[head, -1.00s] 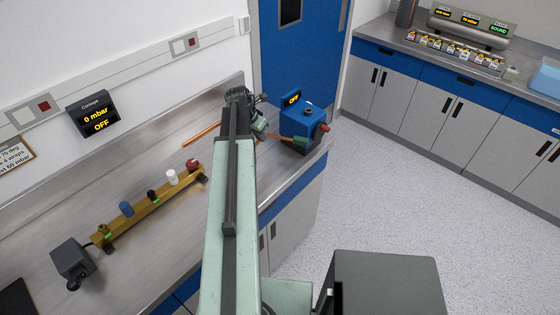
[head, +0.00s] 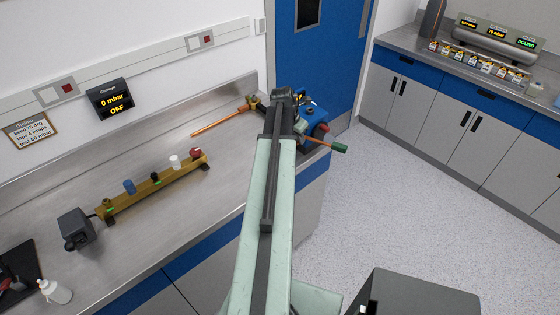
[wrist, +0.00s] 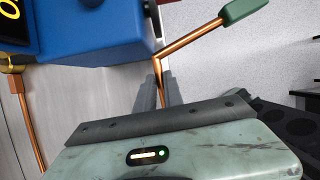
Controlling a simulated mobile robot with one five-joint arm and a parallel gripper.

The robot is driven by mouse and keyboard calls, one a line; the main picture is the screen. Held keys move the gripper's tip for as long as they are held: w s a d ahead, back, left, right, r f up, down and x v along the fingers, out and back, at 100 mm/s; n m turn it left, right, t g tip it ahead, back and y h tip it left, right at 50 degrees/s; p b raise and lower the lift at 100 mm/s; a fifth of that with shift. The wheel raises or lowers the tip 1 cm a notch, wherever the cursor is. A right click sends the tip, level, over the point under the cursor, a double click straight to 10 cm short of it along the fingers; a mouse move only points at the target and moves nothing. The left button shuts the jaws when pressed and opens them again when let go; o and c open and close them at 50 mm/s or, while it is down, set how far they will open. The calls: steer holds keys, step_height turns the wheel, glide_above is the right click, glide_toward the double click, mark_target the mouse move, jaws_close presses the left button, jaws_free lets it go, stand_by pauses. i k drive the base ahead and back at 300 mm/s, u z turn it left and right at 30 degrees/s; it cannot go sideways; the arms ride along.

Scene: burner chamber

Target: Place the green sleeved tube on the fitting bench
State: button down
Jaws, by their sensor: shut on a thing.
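The green sleeved tube is a bent copper tube with a green sleeve (wrist: 243,9) at one end. In the wrist view my gripper (wrist: 159,88) is shut on its copper part, just below the bend. In the head view the green sleeve (head: 339,148) sticks out to the right of my arm, beyond the bench edge and over the floor. My arm hides my fingers and most of the tube there. A steel-topped bench (head: 228,160) runs along the left wall. I cannot tell whether it is the fitting bench.
A blue box (head: 317,112) stands at the bench's far end, close to my gripper. A brass manifold (head: 150,192) with coloured knobs occupies the bench's middle. A second counter (head: 400,48) stands across clear floor.

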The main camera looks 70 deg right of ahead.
mark_target(253, 149)
steer(key=z, duration=0.3)
steer(key=k, duration=0.2)
steer(key=u, duration=2.35)
steer(key=k, duration=2)
steer(key=z, duration=0.1)
